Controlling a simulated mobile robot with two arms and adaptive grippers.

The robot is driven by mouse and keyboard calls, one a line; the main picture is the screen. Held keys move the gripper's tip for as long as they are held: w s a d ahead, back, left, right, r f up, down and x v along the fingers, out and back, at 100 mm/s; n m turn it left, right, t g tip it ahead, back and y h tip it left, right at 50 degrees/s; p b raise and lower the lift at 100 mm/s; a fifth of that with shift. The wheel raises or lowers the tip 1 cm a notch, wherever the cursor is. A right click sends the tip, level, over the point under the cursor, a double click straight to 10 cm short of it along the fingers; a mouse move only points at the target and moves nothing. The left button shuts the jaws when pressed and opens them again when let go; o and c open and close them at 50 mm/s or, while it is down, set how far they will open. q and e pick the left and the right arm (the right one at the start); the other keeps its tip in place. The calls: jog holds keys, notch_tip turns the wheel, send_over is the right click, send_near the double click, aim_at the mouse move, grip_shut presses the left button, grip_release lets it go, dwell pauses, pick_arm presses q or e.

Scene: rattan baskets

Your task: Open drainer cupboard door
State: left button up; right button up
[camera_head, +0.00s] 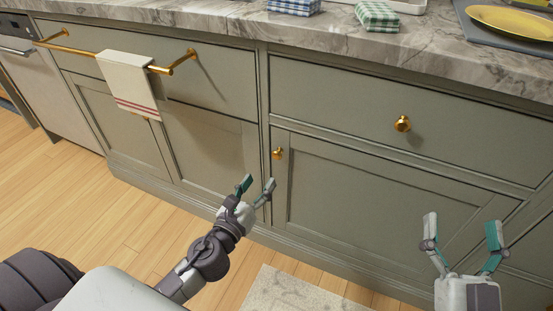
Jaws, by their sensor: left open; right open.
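The grey-green cupboard door (370,195) under the right-hand drawer is shut. It has a recessed panel and a round brass knob (278,153) at its upper left corner. My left gripper (258,187) is open and empty, a little below and left of that knob in the picture, apart from it. My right gripper (462,228) is open and empty, in front of the right part of the same door. I cannot tell which door belongs to the drainer from labels. More cupboard doors (205,145) to the left are also shut.
A drawer front (330,95) with a brass knob (402,124) is above the door. A brass rail (120,60) holds a striped towel (130,84) at left. The marble worktop (340,35) carries cloths and a yellow plate (515,22). Wooden floor (75,200) is clear at left.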

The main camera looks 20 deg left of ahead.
aim_at(276, 158)
pick_arm(q)
jog(key=w, duration=1)
jog(key=shift+b, duration=0.35)
jog(key=shift+w, duration=0.45)
pick_arm(e)
jog(key=shift+s+r+t, duration=0.3)
jog(key=shift+r+t, duration=0.15)
jog(key=shift+r, duration=0.15)
jog(key=shift+s+r+t, duration=0.3)
jog(key=shift+r+t, duration=0.15)
jog(key=shift+r, duration=0.1)
pick_arm(q)
grip_shut()
